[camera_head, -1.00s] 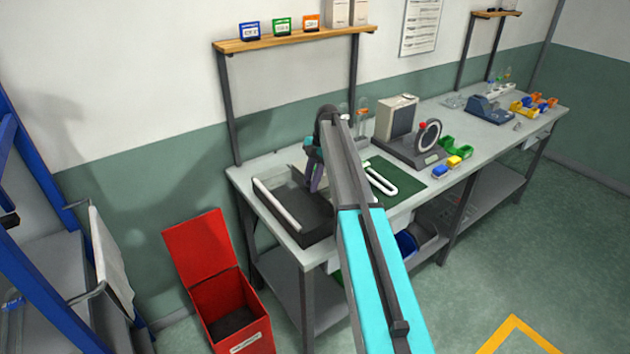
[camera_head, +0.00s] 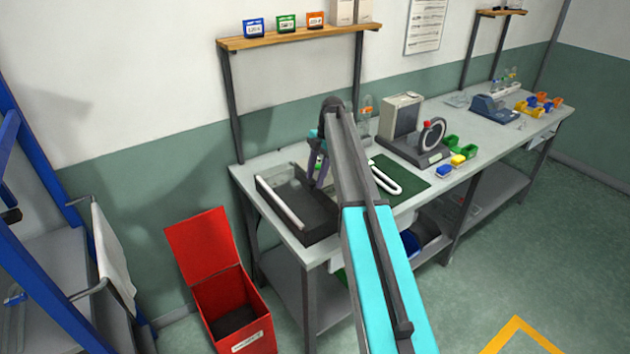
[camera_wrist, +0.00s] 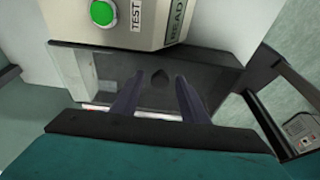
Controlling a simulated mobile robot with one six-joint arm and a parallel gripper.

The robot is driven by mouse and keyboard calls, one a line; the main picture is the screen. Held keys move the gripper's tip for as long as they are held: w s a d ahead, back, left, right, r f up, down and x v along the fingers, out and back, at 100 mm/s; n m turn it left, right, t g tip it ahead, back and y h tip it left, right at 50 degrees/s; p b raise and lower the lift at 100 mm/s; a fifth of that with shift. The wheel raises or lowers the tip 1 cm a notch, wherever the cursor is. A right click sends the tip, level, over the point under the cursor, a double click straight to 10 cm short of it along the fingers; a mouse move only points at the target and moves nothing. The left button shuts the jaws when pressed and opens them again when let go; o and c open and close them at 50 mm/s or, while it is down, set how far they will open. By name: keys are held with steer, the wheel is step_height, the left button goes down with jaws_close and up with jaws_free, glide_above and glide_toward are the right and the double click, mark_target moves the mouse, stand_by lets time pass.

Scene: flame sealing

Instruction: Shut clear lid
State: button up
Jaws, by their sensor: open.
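A clear, grey-tinted panel (camera_wrist: 215,88), which looks like the lid, lies across the middle of the wrist view, with a dark oval spot on it. I cannot tell its angle. My gripper (camera_wrist: 160,79) is open, with two dark fingers apart over the panel and nothing seen between them; contact is unclear. In the head view my gripper (camera_head: 318,168) points down above the back of a dark tray-like unit (camera_head: 318,222) at the bench's left end. A pale bar (camera_head: 280,203) runs along that unit's left side. My arm hides part of it.
A beige housing with a green button (camera_wrist: 102,13) stands beyond the panel. A red open bin (camera_head: 230,300) stands on the floor.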

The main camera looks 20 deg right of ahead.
steer(key=v, duration=1.1)
steer(key=shift+r, duration=0.4)
steer(key=shift+w+d, duration=0.1)
steer(key=shift+d, duration=0.05)
steer(key=shift+f, duration=0.15)
stand_by(0.4)
